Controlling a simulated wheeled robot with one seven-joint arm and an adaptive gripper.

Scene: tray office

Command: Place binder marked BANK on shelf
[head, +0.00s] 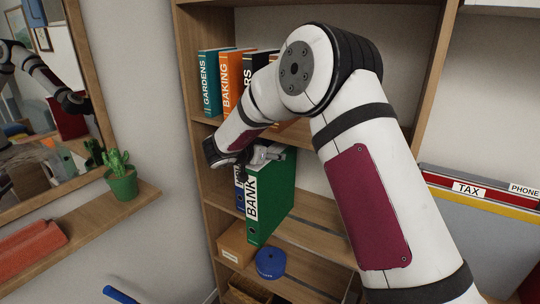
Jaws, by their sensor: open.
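The green binder marked BANK (271,205) stands upright in the wooden shelf unit (219,190), its labelled spine facing out. My gripper (262,158) is at the top edge of the binder. Its jaws are open, and my wrist partly hides them. Whether a finger touches the binder cannot be told. A blue binder (240,190) shows just left of the BANK binder, mostly hidden. My arm covers part of the shelf to the right.
Binders marked GARDENS (208,83) and BAKING (231,78) stand on the shelf above. A cardboard box (233,244) and a blue round object (270,263) are below. A cactus pot (122,185) stands on the left ledge. Files marked TAX (468,189) are at right.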

